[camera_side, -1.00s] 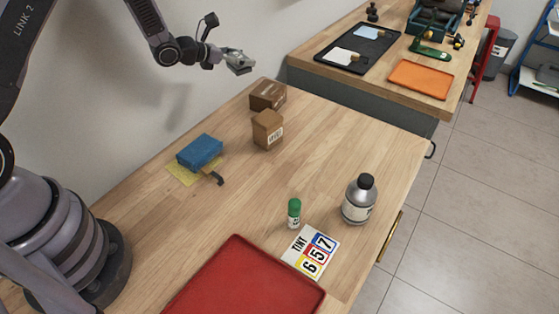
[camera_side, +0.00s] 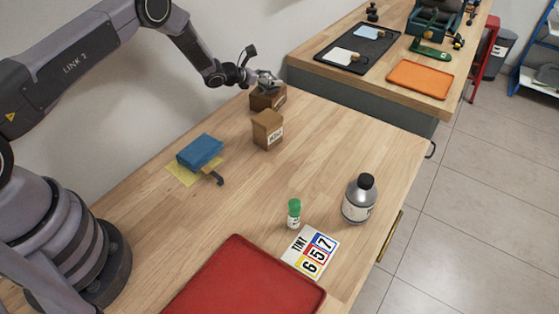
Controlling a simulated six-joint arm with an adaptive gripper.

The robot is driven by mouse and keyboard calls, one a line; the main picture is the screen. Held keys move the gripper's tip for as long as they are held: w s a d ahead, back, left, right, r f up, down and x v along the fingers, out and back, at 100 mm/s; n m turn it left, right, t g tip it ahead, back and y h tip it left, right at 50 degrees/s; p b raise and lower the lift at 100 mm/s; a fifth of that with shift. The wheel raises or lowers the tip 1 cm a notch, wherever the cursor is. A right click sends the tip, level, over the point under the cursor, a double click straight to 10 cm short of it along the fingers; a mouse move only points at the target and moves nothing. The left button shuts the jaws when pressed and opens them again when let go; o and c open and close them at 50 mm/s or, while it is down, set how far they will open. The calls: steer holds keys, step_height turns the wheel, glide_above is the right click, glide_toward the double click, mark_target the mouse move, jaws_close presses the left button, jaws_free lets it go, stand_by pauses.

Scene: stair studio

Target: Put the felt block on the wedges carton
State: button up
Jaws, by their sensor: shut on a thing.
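My gripper (camera_side: 268,80) is at the far end of the wooden bench, right above the back brown carton (camera_side: 266,101). It is shut on a small pale grey piece, which looks like the felt block; the fingers hide most of it. I cannot tell whether the piece touches the carton top. A second brown carton (camera_side: 267,131) with a white label stands upright just in front. The labels are too small to read, so I cannot tell which is the wedges carton.
A blue block (camera_side: 200,151) lies on a yellow sheet (camera_side: 181,174) with a dark hooked tool (camera_side: 214,177) beside it. A green-capped bottle (camera_side: 294,214), a grey bottle (camera_side: 359,201), a number card (camera_side: 311,252) and a red tray (camera_side: 245,279) occupy the front. The middle is clear.

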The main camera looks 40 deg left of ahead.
steer(key=shift+f, duration=0.2)
steer(key=o, duration=1.2)
steer(key=shift+r, duration=0.15)
